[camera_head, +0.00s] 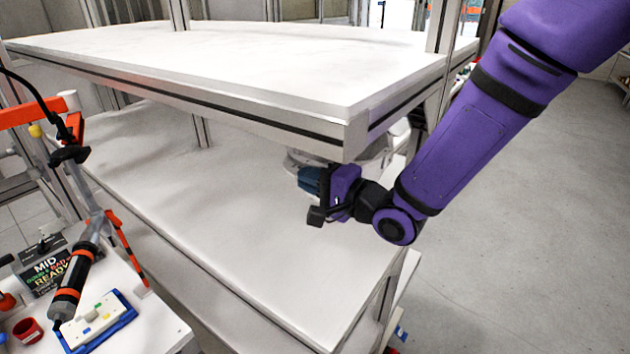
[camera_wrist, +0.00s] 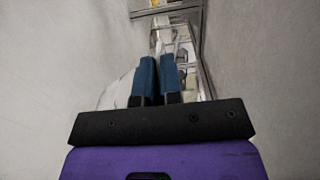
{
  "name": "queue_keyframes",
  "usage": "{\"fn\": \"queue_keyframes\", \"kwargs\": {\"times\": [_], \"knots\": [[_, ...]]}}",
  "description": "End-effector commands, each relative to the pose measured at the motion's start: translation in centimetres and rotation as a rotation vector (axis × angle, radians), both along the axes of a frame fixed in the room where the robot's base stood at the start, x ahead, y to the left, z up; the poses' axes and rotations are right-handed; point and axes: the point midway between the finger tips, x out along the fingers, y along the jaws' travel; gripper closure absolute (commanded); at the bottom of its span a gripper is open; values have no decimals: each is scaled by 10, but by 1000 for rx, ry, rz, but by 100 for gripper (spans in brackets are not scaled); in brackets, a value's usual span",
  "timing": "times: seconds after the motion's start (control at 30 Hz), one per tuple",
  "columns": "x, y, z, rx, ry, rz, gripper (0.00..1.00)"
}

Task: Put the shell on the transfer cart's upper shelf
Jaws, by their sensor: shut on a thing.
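A two-level white unit with a metal frame fills the middle of the head view; I cannot tell for certain that it is the transfer cart. Its upper shelf (camera_head: 230,62) is bare, and its lower shelf (camera_head: 250,235) shows below. My gripper (camera_head: 308,179) is beneath the upper shelf's near right corner, above the lower shelf. It is shut on the pale shell (camera_head: 372,160), which the upper shelf and my gripper partly hide. In the wrist view, the blue fingers of my gripper (camera_wrist: 158,78) are close together, with a pale surface of the shell (camera_wrist: 119,91) beside them.
A corner post (camera_head: 442,30) rises at the upper shelf's right side. At lower left, a workbench (camera_head: 150,318) carries a tool (camera_head: 70,290), a red cup (camera_head: 28,330) and a blue-edged tray (camera_head: 128,305). Open grey floor (camera_head: 530,220) lies to the right.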

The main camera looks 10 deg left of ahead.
Motion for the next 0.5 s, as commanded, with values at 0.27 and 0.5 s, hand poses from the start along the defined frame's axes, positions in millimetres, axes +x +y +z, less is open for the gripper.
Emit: {"fn": "queue_keyframes", "kwargs": {"times": [0.27,0.5], "knots": [[44,3,-4,0,-2,0,100],[58,4,-5,0,-2,1,100]]}}
